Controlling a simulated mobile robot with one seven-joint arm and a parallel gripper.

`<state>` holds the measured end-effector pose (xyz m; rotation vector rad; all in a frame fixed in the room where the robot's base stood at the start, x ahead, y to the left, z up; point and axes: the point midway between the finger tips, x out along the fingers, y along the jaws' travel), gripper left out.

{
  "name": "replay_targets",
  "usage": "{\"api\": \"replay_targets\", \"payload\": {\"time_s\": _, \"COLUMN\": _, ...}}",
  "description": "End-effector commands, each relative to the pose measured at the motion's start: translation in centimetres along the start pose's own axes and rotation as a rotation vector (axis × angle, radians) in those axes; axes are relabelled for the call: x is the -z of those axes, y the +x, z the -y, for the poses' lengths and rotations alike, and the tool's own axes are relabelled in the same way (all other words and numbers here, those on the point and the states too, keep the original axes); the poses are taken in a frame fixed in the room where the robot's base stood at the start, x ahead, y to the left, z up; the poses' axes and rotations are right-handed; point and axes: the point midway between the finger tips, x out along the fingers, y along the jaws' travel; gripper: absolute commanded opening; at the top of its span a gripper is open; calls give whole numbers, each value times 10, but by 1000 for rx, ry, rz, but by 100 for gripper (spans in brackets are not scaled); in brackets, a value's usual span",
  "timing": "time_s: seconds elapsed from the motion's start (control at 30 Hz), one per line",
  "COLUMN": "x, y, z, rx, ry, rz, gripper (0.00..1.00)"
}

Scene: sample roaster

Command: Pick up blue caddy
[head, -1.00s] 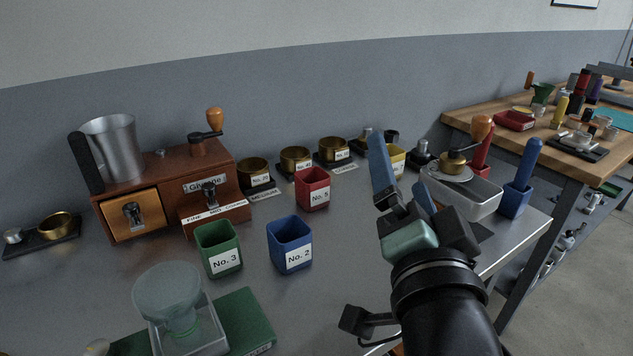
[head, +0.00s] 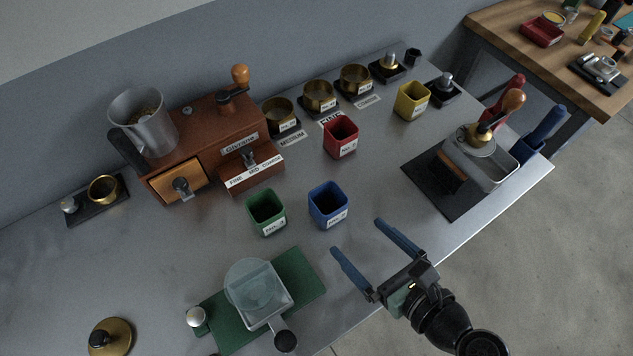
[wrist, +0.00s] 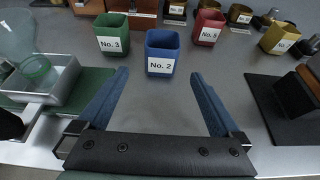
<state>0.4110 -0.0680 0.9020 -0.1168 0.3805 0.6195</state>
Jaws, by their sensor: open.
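The blue caddy (head: 328,205), an open-topped square cup labelled No. 2, stands upright on the grey metal table. It also shows in the wrist view (wrist: 161,52), ahead of my gripper and roughly between the lines of its fingers. My gripper (head: 356,235) has two blue fingers spread wide with nothing between them. It is apart from the caddy, on the table's front-edge side. In the wrist view the fingertips (wrist: 158,78) end just short of the caddy.
A green caddy (head: 266,212) stands close left of the blue one. A red caddy (head: 340,138) is behind and a yellow caddy (head: 411,101) farther right. A scale on a green mat (head: 305,272) lies front left. A grinder (head: 215,140) stands at the back. A black mat (head: 425,180) is to the right.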

Motion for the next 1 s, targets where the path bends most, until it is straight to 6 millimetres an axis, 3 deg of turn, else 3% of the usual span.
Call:
{"api": "replay_targets", "payload": {"time_s": 0.3, "x": 1, "y": 57, "z": 0, "rx": -2, "ry": -5, "rz": -1, "gripper": 100}}
{"api": "replay_targets", "payload": {"time_s": 0.57, "x": 2, "y": 78, "z": 1, "rx": 0, "ry": -6, "rz": -1, "gripper": 100}}
{"api": "replay_targets", "payload": {"time_s": 0.83, "x": 5, "y": 117, "z": 2, "rx": -2, "ry": -6, "rz": -1, "gripper": 100}}
{"api": "replay_targets", "payload": {"time_s": 1.0, "x": 4, "y": 124, "z": 3, "rx": 1, "ry": -6, "rz": -1, "gripper": 100}}
